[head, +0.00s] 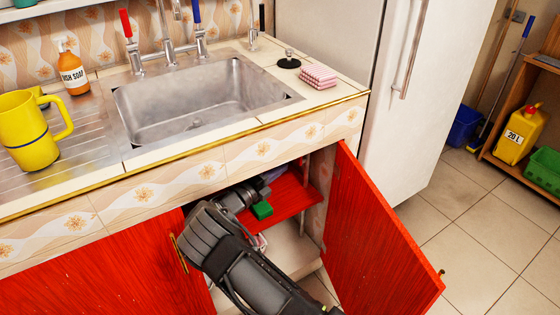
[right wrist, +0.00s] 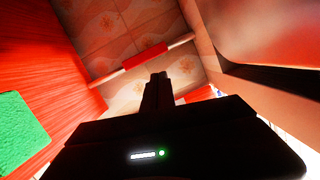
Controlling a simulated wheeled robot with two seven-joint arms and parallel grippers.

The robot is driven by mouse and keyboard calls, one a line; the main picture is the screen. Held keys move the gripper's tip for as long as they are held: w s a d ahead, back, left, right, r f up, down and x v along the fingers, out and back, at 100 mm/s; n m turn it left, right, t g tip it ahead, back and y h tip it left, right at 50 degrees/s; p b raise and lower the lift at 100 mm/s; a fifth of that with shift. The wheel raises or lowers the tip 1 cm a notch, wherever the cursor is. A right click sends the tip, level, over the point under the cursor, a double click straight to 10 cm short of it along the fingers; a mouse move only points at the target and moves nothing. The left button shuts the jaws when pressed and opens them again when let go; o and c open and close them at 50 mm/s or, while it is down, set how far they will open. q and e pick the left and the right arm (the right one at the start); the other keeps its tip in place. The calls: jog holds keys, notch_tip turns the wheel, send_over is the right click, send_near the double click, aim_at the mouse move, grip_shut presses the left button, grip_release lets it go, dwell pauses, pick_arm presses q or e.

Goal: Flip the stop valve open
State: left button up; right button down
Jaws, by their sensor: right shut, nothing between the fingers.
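In the right wrist view, a pale pipe (right wrist: 182,42) crosses in front of a patterned tiled wall. A red bar-like part (right wrist: 146,56), which looks like the stop valve's handle, lies along the pipe. My right gripper (right wrist: 158,78) is shut and empty, with its fingertips just below the red part in the picture; I cannot tell whether they touch. In the head view my right arm reaches into the open cabinet under the sink, and the gripper (head: 247,192) is near the red shelf. The valve is hidden there. My left gripper is not in view.
A red shelf (head: 290,197) inside the cabinet holds a green block (head: 262,210), close beside my right gripper. The open red door (head: 375,240) stands to the right of my arm. The sink (head: 205,100) and countertop are above. A white fridge (head: 440,90) stands right.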

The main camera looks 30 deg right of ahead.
jog(key=shift+s+a, duration=0.1)
jog(key=shift+a, duration=0.15)
jog(key=shift+f, duration=0.1)
dwell(0.3)
